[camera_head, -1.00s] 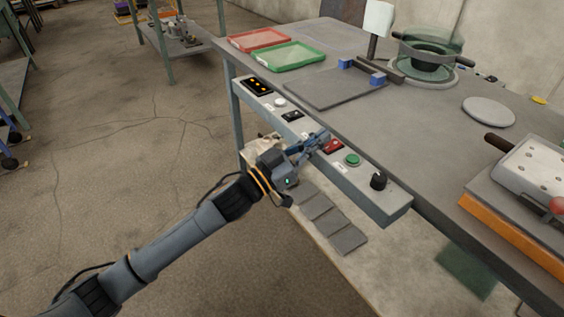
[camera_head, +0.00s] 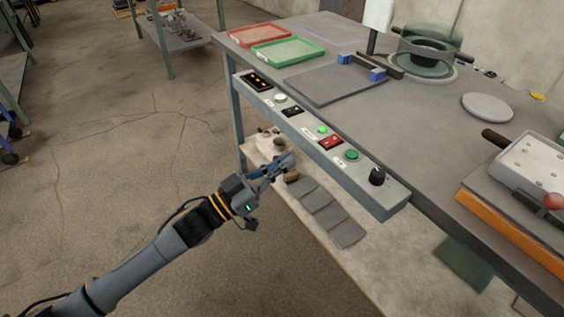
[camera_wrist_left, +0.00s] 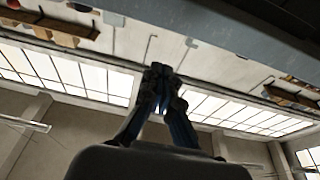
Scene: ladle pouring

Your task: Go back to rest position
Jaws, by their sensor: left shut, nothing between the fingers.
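My left gripper (camera_head: 283,165) is shut and empty. In the head view it hangs in front of and below the bench's control panel (camera_head: 299,123), apart from it, with the lower shelf behind its fingers. The panel carries a green button (camera_head: 351,154), a red switch (camera_head: 331,142), a black knob (camera_head: 377,176) and a lit green lamp (camera_head: 322,129). In the left wrist view the closed fingers (camera_wrist_left: 160,72) point up toward the windows and wall, with nothing between them. My right gripper is not in view.
The bench top (camera_head: 430,120) holds a red tray (camera_head: 259,35), a green tray (camera_head: 288,52) and a round grey disc (camera_head: 487,107). A lower shelf (camera_head: 385,255) lies under the panel. The floor (camera_head: 110,150) to the left is open.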

